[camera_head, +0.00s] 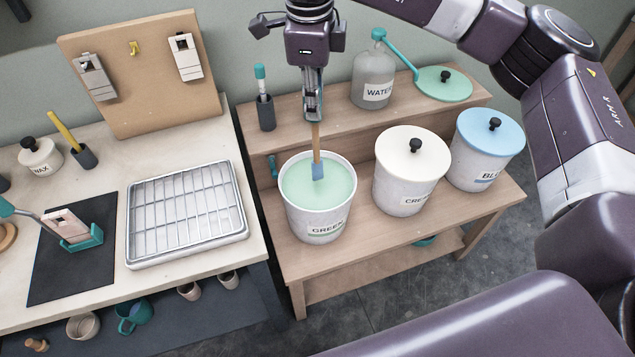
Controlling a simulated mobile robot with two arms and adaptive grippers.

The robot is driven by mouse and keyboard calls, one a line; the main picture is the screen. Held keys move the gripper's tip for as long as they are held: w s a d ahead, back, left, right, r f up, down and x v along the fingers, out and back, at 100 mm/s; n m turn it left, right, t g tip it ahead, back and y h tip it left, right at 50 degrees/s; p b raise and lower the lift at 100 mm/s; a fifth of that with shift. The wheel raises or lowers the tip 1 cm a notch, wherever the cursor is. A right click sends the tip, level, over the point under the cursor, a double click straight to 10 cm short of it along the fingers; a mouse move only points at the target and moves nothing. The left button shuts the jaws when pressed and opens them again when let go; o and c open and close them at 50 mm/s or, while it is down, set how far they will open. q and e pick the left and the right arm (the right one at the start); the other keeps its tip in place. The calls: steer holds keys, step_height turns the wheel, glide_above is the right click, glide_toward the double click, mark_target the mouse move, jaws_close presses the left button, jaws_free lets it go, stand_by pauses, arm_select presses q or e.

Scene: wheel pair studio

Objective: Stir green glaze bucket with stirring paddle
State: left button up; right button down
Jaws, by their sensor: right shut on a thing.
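The green glaze bucket (318,225) stands uncovered on the wooden bench, filled with pale green glaze (300,190). My right gripper (313,112) is above the bucket, pointing down and shut on the upper end of the stirring paddle (316,142). The paddle has a wooden shaft and a blue lower part, and it hangs nearly upright inside the bucket's rim. The blue part meets the glaze surface; I cannot tell how deep its tip goes. My left gripper is not in view.
A lidded cream bucket (402,185) and a lidded blue bucket (482,155) stand to the right. On the shelf behind are a water bottle (372,80), a green lid (444,84) and a brush holder (266,112). A wire rack tray (187,212) lies on the left table.

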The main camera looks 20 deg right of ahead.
steer(key=shift+r+p, duration=1.55)
steer(key=shift+r, duration=1)
